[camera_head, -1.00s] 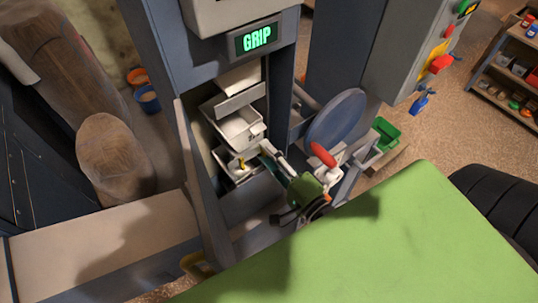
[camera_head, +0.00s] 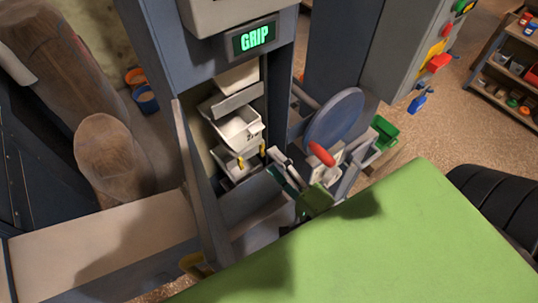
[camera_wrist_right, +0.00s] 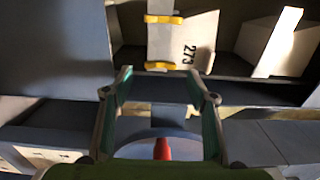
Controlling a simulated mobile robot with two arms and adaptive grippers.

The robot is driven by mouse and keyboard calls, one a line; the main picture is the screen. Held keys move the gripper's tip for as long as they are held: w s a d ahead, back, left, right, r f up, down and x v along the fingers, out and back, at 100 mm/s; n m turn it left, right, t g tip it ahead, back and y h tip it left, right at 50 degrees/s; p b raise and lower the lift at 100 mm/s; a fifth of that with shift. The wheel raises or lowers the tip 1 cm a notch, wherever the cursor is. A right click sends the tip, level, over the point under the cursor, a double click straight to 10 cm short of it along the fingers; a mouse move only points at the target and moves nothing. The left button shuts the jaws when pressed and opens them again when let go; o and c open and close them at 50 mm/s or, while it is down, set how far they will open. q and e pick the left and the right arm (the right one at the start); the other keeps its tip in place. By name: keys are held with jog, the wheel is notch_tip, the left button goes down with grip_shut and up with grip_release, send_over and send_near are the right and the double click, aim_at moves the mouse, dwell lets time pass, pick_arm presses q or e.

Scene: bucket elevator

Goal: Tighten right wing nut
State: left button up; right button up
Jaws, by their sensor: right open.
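A white bucket (camera_head: 240,131) with a number on its side hangs in the open elevator shaft. Two yellow wing nuts are at its lower front: the left one (camera_head: 241,162) and the right one (camera_head: 263,151). My right gripper (camera_head: 275,162) is open and empty, just right of the right wing nut and apart from it. In the right wrist view, the fingers (camera_wrist_right: 160,84) are spread, with the nearer yellow nut (camera_wrist_right: 158,66) just beyond and between the tips. The other nut (camera_wrist_right: 163,19) is farther off, beside the bucket marked 273 (camera_wrist_right: 194,42). My left gripper is not in view.
A blue-grey wheel (camera_head: 334,118) and a red handle (camera_head: 321,153) stand close beside my right gripper; the handle (camera_wrist_right: 162,149) also shows in the wrist view. Shaft walls flank the bucket. A lit sign (camera_head: 254,38) reads GRIP. A green bin (camera_head: 384,132) stands to the right.

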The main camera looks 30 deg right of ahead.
jog(key=s+d, duration=0.1)
jog(key=s, duration=0.7)
jog(key=s+d+f+n+g, duration=0.1)
jog(key=s+f+n+g, duration=0.2)
jog(key=f, duration=0.8)
jog(key=s+d+f+n+g+h, duration=0.15)
jog(key=f+n, duration=0.25)
jog(key=f, duration=0.7)
jog(key=s+f+n+g+y, duration=0.1)
jog(key=f+n+g, duration=0.3)
jog(key=f, duration=0.7)
jog(key=s+a+f+n+g+h, duration=0.2)
jog(key=s+f+n+g, duration=0.6)
jog(key=s+f, duration=0.9)
jog(key=shift+s+a+f+b, duration=0.25)
jog(key=shift+s+b, duration=0.15)
jog(key=shift+s, duration=0.3)
